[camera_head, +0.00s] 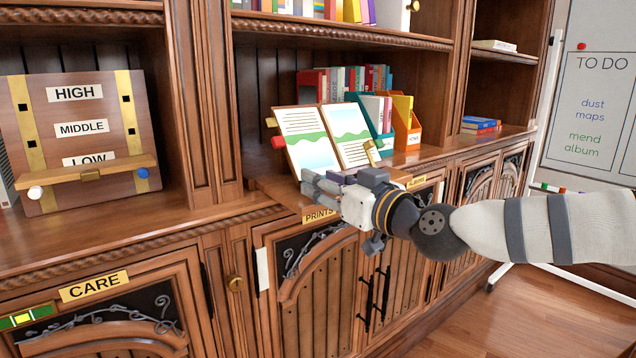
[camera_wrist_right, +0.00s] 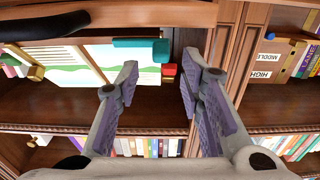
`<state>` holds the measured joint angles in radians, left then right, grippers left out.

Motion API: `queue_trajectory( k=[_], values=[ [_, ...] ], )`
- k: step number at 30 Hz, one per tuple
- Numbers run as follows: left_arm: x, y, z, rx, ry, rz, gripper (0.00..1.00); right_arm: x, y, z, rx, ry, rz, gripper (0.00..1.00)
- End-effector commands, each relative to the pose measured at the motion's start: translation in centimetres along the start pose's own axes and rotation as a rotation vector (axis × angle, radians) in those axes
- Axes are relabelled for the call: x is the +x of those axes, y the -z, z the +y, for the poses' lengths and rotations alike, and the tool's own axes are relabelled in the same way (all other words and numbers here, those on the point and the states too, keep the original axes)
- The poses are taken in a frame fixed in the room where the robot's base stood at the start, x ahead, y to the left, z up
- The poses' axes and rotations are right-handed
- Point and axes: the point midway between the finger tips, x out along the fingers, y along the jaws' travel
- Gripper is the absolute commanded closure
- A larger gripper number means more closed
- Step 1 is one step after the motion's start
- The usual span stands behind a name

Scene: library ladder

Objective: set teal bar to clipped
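An open book (camera_head: 326,136) with pale pages leans on a stand on the cabinet counter. In the head view that area is hidden behind my right gripper (camera_head: 316,186). In the right wrist view my right gripper (camera_wrist_right: 156,78) is open and empty, with its fingers apart. A red knob (camera_wrist_right: 168,70) and a brass block (camera_wrist_right: 167,80) show between the fingertips; the red knob (camera_head: 279,142) also shows left of the book. My left gripper is not in view.
A wooden panel (camera_head: 75,134) with HIGH, MIDDLE and LOW labels stands left. Teal and orange file holders (camera_head: 408,136) stand right of the book. A shelf is above, and cabinet doors are below. The counter (camera_head: 190,220) between panel and book is clear.

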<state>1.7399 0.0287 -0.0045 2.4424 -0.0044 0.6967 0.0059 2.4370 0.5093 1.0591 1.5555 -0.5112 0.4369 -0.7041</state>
Motion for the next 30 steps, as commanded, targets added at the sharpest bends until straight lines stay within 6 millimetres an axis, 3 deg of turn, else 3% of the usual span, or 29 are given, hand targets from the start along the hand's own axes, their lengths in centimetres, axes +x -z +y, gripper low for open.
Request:
queue_trajectory(
  k=[5,13,18,30],
  values=[
    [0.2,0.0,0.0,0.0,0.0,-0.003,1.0,2.0,-0.1,-0.1,0.001,0.001,-0.001,0.65],
    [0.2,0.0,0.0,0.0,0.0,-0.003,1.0,2.2,-0.1,0.0,0.001,0.001,-0.002,0.65],
    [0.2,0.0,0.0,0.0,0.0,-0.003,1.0,2.2,-0.1,0.0,0.001,0.001,-0.002,1.0],
    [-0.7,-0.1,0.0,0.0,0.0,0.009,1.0,2.3,0.4,-0.1,0.034,-0.023,-0.001,1.0]
  ],
)
